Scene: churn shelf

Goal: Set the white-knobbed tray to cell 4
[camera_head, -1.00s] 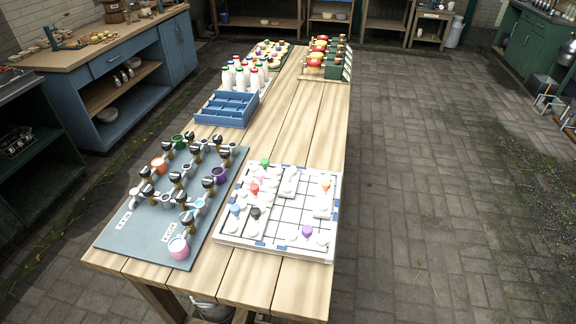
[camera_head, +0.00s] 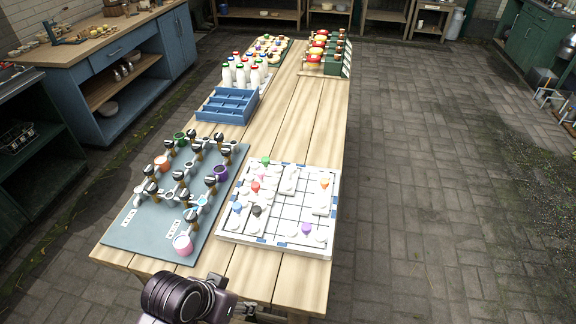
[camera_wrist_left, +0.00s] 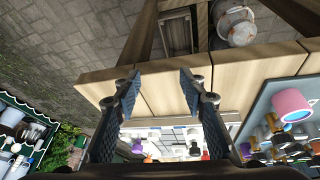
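A white gridded board (camera_head: 278,248) lies on the table's near right part. Several white trays with coloured knobs sit on it: green, pink, red, blue, black, purple and orange. An all-white piece (camera_head: 289,178) at the board's upper middle may be the white-knobbed tray; its knob colour is too small to be sure. Cell numbers are not readable. My left gripper (camera_wrist_left: 155,82) is open and empty in the left wrist view, over the table's near edge, with the board beyond its fingers. My arm shows at the bottom of the head view; its fingers are not clear there. My right gripper is not in view.
A grey panel (camera_head: 125,230) with dark-handled fittings and coloured cups lies left of the board; a pink cup (camera_head: 183,245) stands at its near corner. A blue crate (camera_head: 226,112) and white bottles stand farther back. Bare wood lies behind the board.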

